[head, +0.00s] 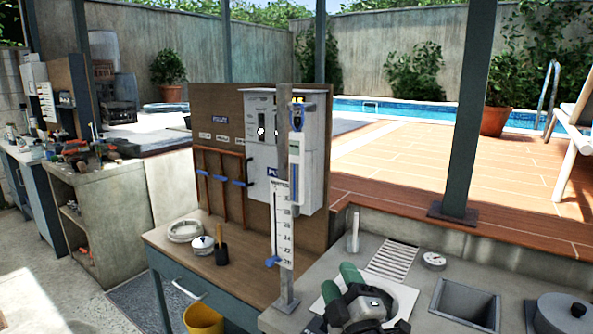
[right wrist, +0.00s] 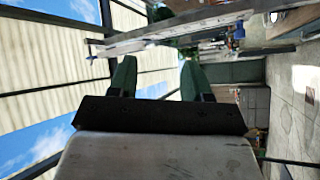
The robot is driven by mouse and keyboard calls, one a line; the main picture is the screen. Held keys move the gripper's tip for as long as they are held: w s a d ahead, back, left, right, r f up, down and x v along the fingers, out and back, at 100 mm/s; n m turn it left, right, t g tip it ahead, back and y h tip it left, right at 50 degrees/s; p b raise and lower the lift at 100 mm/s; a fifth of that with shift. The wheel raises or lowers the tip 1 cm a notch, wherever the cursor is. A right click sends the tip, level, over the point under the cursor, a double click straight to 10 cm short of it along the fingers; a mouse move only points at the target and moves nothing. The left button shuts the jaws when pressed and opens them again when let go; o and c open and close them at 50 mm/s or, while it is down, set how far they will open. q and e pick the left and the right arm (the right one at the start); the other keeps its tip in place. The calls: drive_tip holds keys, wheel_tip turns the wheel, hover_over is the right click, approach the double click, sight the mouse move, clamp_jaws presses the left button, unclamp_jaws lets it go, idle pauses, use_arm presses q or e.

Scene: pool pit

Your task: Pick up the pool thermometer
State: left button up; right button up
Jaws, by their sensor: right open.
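A slim white and blue tube (head: 297,130) with a yellow mark at its top hangs upright on a grey post; it looks like the pool thermometer. Below it on the post is a white scale plate (head: 284,225) with numbers and a blue pointer (head: 273,262) at its lower left. My right gripper (head: 341,282) has green fingers. It is open and empty, low over the grey counter, right of the post's foot and well below the tube. In the right wrist view its fingers (right wrist: 155,75) stand apart with nothing between them. My left gripper is not in view.
The grey counter (head: 345,248) holds a drain grille (head: 393,259), a round gauge (head: 434,261), a square basin (head: 465,303) and a lidded pot (head: 562,314). A wooden bench with a backboard (head: 222,125) stands left. A dark post (head: 465,120) rises behind the counter.

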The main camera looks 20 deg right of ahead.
sight(304, 144)
drive_tip(key=w+a+r+n+g+y, duration=0.25)
drive_tip(key=r+n+y, duration=0.65)
drive_tip(key=n, duration=0.5)
drive_tip(key=w+a+r+n+g+y, duration=0.2)
drive_tip(key=w+r+n+g+y, duration=0.1)
drive_tip(key=r+n+y, duration=0.8)
drive_tip(key=w+d+r+n+g+h, duration=0.2)
drive_tip(key=w+d+r+n+h, duration=0.1)
drive_tip(key=d+n+h, duration=0.4)
drive_tip(key=shift+h, duration=0.4)
drive_tip(key=p+x, duration=0.2)
drive_tip(key=x, duration=0.4)
drive_tip(key=shift+s+a, duration=0.15)
drive_tip(key=shift+w+a+r+p, duration=0.1)
drive_tip(key=shift+w+a+p, duration=0.15)
drive_tip(key=shift+p, duration=0.2)
drive_tip(key=p+x, duration=0.2)
drive_tip(key=x, duration=0.2)
drive_tip(key=shift+w+a, duration=0.1)
drive_tip(key=shift+a, duration=0.05)
drive_tip(key=shift+w+a, duration=0.1)
